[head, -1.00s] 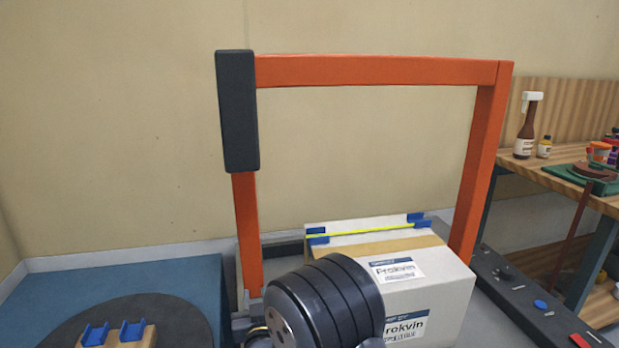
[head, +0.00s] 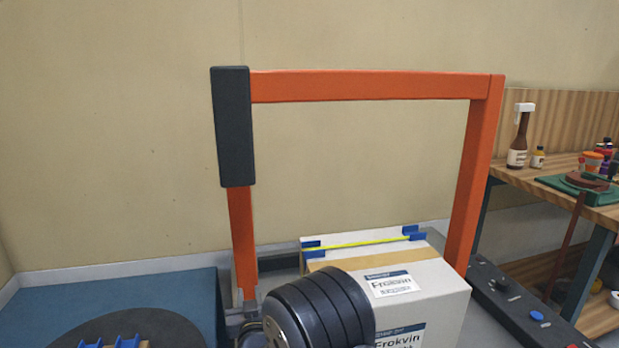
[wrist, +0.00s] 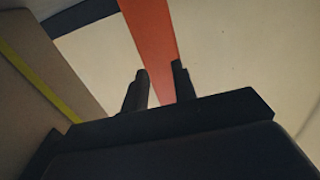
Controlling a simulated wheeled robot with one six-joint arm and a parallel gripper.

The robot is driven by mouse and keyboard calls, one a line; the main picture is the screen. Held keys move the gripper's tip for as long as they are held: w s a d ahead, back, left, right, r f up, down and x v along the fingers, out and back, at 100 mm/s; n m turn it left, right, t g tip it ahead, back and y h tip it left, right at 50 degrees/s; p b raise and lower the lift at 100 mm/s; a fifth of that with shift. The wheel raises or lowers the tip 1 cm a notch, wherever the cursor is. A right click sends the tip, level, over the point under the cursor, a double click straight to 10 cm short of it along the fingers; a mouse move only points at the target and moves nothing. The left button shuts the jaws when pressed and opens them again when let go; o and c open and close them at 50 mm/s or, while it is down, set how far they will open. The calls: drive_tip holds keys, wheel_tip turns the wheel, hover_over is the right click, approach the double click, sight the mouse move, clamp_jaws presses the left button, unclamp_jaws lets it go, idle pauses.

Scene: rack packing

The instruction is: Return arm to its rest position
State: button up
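My gripper (wrist: 160,80) shows in the wrist view with its two dark fingers apart. Nothing is between them; an orange bar (wrist: 150,35) passes behind the gap. In the head view a dark rounded link of my arm stands low in the middle, in front of the carton, and the gripper itself cannot be made out there.
A labelled carton (head: 440,290) stands inside an orange frame (head: 375,86) with a black pad (head: 233,127). A yellow strap (head: 365,241) lies over the carton's far side. A blue platform (head: 130,288) is at left, a wooden workbench (head: 603,213) at right.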

drive_tip(key=v, duration=1.1)
drive_tip(key=x, duration=0.3)
drive_tip(key=r+p+x, duration=0.1)
drive_tip(key=x, duration=0.3)
drive_tip(key=r+p+x, duration=0.1)
drive_tip(key=x, duration=0.3)
drive_tip(key=s+r+p, duration=0.1)
drive_tip(key=r+p, duration=1.1)
drive_tip(key=p, duration=0.1)
drive_tip(key=s+r+p, duration=0.2)
drive_tip(key=r+p, duration=1)
drive_tip(key=r, duration=0.1)
drive_tip(key=shift+s+d+p, duration=0.25)
drive_tip(key=shift+d+p, duration=0.1)
drive_tip(key=shift+d, duration=0.1)
drive_tip(key=shift+r, duration=0.1)
